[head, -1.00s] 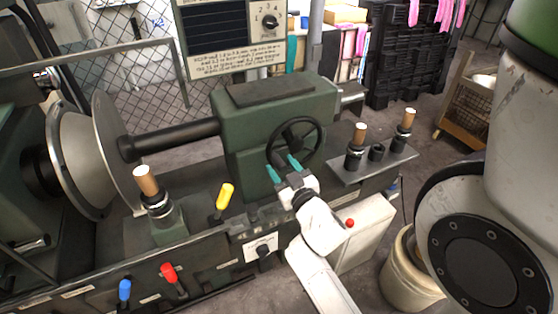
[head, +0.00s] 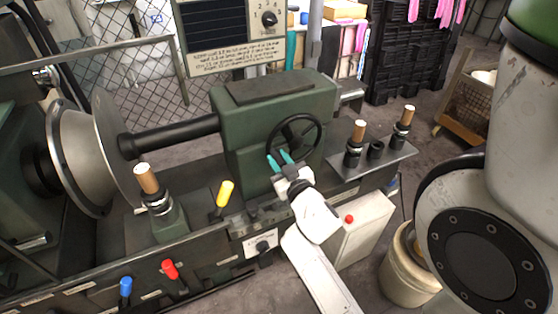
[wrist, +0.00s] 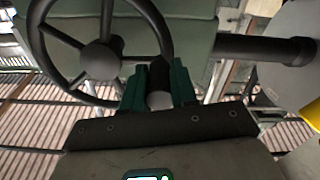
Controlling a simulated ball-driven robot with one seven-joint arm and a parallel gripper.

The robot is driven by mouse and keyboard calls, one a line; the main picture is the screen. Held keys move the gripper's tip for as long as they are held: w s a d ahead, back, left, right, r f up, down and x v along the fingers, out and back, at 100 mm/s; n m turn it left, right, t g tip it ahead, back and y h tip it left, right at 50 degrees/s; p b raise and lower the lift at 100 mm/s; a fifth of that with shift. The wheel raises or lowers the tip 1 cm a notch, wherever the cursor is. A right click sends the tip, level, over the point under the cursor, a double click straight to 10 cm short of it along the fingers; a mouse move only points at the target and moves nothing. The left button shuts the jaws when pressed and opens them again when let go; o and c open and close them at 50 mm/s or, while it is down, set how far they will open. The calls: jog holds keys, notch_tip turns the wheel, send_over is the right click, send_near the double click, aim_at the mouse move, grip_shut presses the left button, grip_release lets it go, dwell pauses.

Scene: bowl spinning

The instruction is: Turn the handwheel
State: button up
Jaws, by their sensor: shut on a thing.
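The black handwheel (head: 297,121) is mounted on the end of the green machine housing (head: 262,118). It has a rim, a hub and spokes, and the wheel also shows in the wrist view (wrist: 100,58). My gripper (head: 280,160) has teal fingers at the lower left of the wheel. In the wrist view the gripper (wrist: 159,88) is shut on the handwheel's handle (wrist: 159,74), a dark knob by the lower right of the rim. The fingers hide part of the handle.
Levers with yellow (head: 225,193), red (head: 169,269) and blue (head: 125,286) knobs stand left of my arm. Wooden-handled tools (head: 357,133) stand on a plate to the right. A grey cabinet (head: 356,229) with a red button is close beside my forearm.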

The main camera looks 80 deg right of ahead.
grip_shut()
jog(key=shift+r, duration=0.15)
